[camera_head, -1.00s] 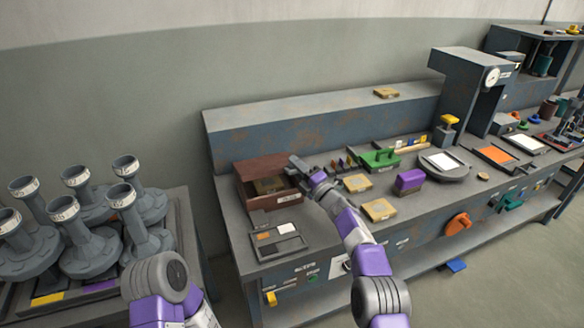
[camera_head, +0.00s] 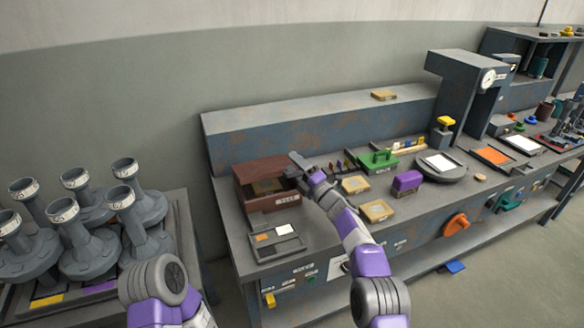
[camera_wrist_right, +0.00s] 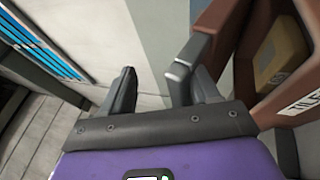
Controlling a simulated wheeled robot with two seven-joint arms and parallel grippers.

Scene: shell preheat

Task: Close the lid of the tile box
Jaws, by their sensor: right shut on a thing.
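The tile box (camera_head: 262,203) is a reddish-brown box at the left end of the bench, with a white label on its front. Its brown lid (camera_head: 258,171) stands raised at the back, and a tan block sits inside. My right gripper (camera_head: 297,161) is at the box's right side, by the lid's edge. In the right wrist view, the fingers of the right gripper (camera_wrist_right: 155,85) are beside a brown panel with a grey edge (camera_wrist_right: 190,48). It is shut on the lid, though the contact is hard to see. My left gripper is out of view.
A grey tray with small tiles (camera_head: 276,241) lies in front of the box. Grey flanged funnels (camera_head: 92,250) stand on a separate table at left.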

